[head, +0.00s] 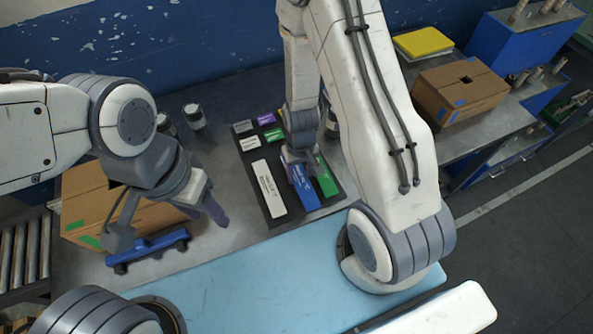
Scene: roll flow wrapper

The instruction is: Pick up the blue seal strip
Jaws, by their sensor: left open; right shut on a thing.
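The blue seal strip (307,196) lies at a slant in the dark tray (277,221), between a white strip (268,188) and a green strip (326,179). My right gripper (297,168) comes down from above onto the far part of the blue strip and is shut on it. Its fingers and my arm hide that end. I cannot tell whether the strip is clear of the tray. My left gripper (208,203) is open and empty, above the table to the left of the tray.
Smaller coloured blocks, including a purple one (266,118), sit at the tray's far end. An open cardboard box (88,192) and a blue fixture (152,248) are under my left arm. A light blue surface (262,287) in front is clear.

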